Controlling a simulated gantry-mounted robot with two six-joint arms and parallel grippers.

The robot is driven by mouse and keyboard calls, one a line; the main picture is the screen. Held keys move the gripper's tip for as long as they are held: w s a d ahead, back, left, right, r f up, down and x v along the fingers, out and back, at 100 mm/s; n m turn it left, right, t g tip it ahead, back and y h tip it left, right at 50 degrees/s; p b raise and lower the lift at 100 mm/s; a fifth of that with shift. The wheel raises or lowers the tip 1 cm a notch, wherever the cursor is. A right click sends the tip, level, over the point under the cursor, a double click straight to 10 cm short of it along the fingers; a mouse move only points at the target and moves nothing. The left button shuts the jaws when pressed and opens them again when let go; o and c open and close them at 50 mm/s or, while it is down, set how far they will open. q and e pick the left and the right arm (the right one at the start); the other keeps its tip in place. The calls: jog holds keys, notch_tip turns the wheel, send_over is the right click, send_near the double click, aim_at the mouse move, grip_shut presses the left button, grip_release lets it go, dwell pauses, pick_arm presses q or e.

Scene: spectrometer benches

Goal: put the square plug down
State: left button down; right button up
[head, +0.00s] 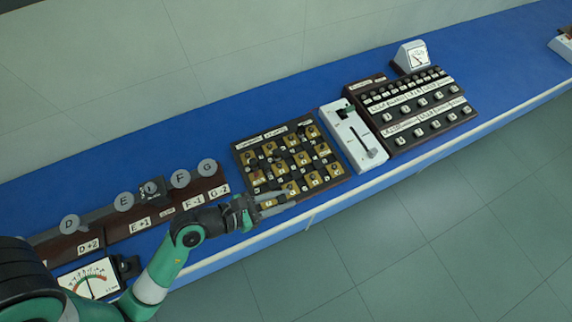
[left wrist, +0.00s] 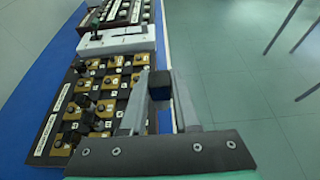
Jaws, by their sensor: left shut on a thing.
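My left gripper (head: 280,203) reaches in over the front edge of the bench, beside the front of the switch board with brass blocks (head: 341,176). In the left wrist view its two grey fingers (left wrist: 163,88) are shut on a small dark square plug (left wrist: 160,85). The plug sits between the fingertips, to the right of the same board (left wrist: 68,108) in that view. In the head view I cannot make out the plug clearly against the dark board. Several dark plugs and knobs stand among the brass blocks. My right gripper is not in view.
A white slider box (head: 350,140) stands right of the board, then a black panel of knobs (head: 425,110) with a small meter (head: 411,57) behind. At left are a rail with round discs (head: 124,201) and a dial meter (head: 91,280). Blue bench top (head: 230,100) behind is clear.

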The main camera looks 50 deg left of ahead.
pick_arm(q)
jog(key=w+a+f+b, duration=0.5)
jog(key=w+a+f, duration=0.3)
jog(key=shift+w+f, duration=0.2)
jog(key=shift+w+a+f, duration=0.15)
jog(key=shift+w, duration=0.05)
jog(key=f+b, duration=0.2)
jog(key=f, duration=0.1)
jog(key=shift+w+a+f+b, duration=0.1)
jog(key=shift+w+a+b, duration=0.1)
jog(key=shift+b, duration=0.1)
jog(key=shift+f, duration=0.4)
jog(key=c, duration=0.9)
grip_release()
jog(key=shift+r, duration=0.1)
